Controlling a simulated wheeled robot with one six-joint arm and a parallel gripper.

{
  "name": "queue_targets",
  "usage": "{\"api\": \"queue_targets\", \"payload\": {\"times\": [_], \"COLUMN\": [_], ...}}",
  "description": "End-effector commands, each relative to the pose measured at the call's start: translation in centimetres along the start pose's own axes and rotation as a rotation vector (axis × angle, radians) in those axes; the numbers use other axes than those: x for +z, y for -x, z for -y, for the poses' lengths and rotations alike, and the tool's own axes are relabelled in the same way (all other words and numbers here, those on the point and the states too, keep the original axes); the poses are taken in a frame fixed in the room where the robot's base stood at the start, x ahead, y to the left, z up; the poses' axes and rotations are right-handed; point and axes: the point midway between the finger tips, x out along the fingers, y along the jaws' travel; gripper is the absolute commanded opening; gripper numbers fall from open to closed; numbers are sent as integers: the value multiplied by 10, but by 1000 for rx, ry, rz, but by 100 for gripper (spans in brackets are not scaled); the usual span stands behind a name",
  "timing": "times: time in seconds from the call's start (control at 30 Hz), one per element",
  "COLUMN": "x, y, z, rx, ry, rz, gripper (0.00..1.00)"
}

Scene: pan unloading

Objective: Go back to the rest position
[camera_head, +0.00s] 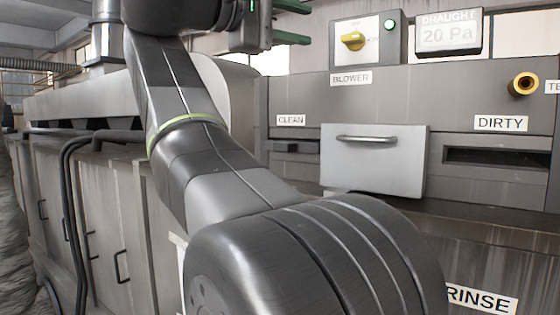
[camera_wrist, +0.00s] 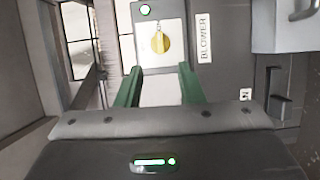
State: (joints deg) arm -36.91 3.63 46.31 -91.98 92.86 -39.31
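My gripper (camera_head: 307,24) is at the top of the head view, with its two green fingers apart and pointing right. In the wrist view my gripper (camera_wrist: 160,72) is open, with nothing held between its fingers. The blower box with a yellow knob (camera_head: 352,41) and a lit green lamp stands right of the fingertips in the head view. In the wrist view the yellow knob (camera_wrist: 160,42) shows beyond the gap between the fingers. I cannot tell the exact distance to it. My arm fills the middle of the head view and hides part of the machine.
A grey drawer front with a handle (camera_head: 374,160) is at the CLEAN side. A dark slot (camera_head: 495,158) lies under the DIRTY label. A draught display (camera_head: 448,34) reads 20 Pa. A brass-ringed port (camera_head: 523,84) is at right. Grey cabinets (camera_head: 110,215) line the left.

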Motion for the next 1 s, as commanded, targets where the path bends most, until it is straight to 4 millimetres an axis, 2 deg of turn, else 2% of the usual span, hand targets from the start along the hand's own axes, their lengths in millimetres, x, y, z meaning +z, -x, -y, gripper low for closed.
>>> {"api": "queue_targets", "payload": {"times": [0.9,1.0], "x": [1,1], "y": [-111,-115], "z": [-2,4], "rx": [0,23], "ry": [2,56], "rz": [5,1], "gripper": [35,35]}}
